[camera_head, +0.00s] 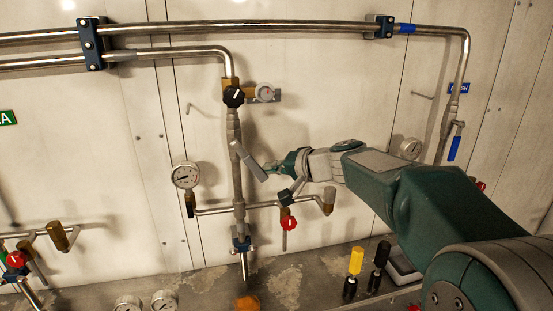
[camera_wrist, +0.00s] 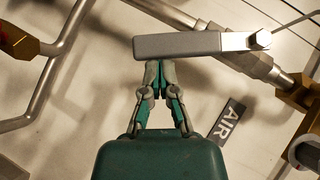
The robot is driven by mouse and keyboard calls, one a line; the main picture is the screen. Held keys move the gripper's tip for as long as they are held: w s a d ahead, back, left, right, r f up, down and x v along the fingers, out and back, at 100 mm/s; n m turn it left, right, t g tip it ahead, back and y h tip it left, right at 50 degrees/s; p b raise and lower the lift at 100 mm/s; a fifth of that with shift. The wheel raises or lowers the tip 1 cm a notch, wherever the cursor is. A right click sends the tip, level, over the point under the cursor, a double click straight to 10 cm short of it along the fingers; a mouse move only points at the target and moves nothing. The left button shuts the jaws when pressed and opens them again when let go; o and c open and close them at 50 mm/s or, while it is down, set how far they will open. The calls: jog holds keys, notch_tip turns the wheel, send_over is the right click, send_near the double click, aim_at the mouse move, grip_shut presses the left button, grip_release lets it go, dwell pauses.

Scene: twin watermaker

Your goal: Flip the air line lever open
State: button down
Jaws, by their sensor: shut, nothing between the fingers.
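The air line lever is a flat grey handle (camera_head: 248,160) on the vertical pipe in the middle of the wall. In the head view it slants down and right, away from the pipe. In the wrist view the lever (camera_wrist: 178,46) lies across the top, with its pivot bolt (camera_wrist: 260,40) at the right end. My gripper (camera_wrist: 154,66) is shut and empty, its fingertips at the lower edge of the handle near its free end. I cannot tell whether they touch. In the head view my gripper (camera_head: 272,167) is just right of the lever's end.
An AIR label (camera_wrist: 229,122) is right of my fingers. A black knob (camera_head: 233,96) sits above the lever. A gauge (camera_head: 185,176) hangs left, and a red knob (camera_head: 288,223) is below. A blue-handled lever (camera_head: 455,147) is at far right.

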aim_at(260, 177)
jog(key=a+f+m+y, duration=0.2)
jog(key=shift+s+f+y, duration=0.1)
jog(key=shift+s+y, duration=0.2)
jog(key=shift+s+a+f+t, duration=0.15)
jog(key=shift+a+f, duration=0.1)
jog(key=shift+a, duration=0.35)
jog(key=shift+s+a+f+t, duration=0.15)
jog(key=shift+a+f, duration=0.1)
jog(key=shift+a, duration=0.3)
